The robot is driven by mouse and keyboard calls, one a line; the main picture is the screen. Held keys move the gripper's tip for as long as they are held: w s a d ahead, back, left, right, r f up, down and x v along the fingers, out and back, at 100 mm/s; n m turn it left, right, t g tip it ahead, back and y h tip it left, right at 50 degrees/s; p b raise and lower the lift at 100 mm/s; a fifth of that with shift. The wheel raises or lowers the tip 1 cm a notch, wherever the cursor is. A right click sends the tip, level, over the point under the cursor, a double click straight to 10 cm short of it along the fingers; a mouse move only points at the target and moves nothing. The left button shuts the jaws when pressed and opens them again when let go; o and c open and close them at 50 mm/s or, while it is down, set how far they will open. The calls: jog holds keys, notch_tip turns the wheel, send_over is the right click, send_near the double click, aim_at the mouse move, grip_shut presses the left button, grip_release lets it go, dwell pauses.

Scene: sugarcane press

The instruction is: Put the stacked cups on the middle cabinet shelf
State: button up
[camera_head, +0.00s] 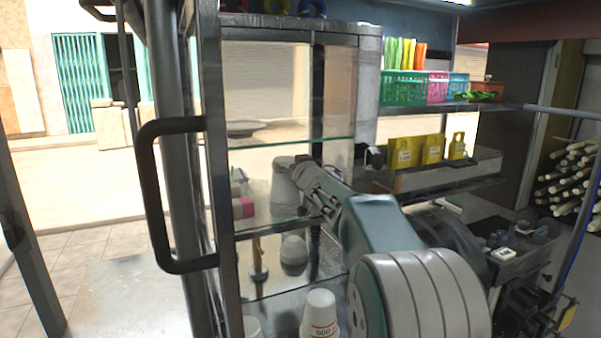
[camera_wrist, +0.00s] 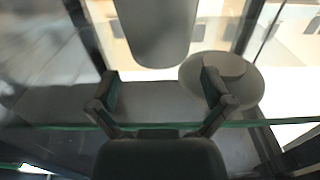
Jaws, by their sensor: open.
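A stack of pale grey cups (camera_head: 285,192) stands upright, narrow end up, on the middle glass shelf (camera_head: 262,222) of the metal-framed cabinet. My gripper (camera_head: 304,172) is inside the cabinet, just right of the stack's upper part, and partly covers it. In the wrist view my gripper (camera_wrist: 160,80) is open, its two fingers wide apart with nothing between the tips. The tapered cup stack (camera_wrist: 157,30) shows beyond the fingertips, cut off by the picture's edge. Whether a finger touches it I cannot tell.
More white cups (camera_head: 320,314) stand on the lower shelf. A pink-and-white box (camera_head: 242,207) is left of the stack. A round dish (camera_head: 242,128) shows at upper-shelf height. The cabinet's black handle (camera_head: 150,200) and posts frame the opening. Yellow packs (camera_head: 433,150) stand at right.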

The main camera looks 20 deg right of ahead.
jog(key=s, duration=0.7)
jog(key=shift+s, duration=0.35)
jog(key=s+a+f+g, duration=0.4)
jog(key=s+a+f, duration=0.1)
jog(key=s, duration=0.7)
jog(key=s+a+f+g, duration=0.4)
jog(key=s+f, duration=0.4)
jog(key=s, duration=0.4)
jog(key=s+a+f+g, duration=0.4)
jog(key=s+a+f, duration=0.2)
jog(key=s, duration=0.6)
jog(key=shift+s+a+f, duration=0.25)
jog(key=shift+s+f, duration=0.05)
jog(key=shift+f, duration=0.35)
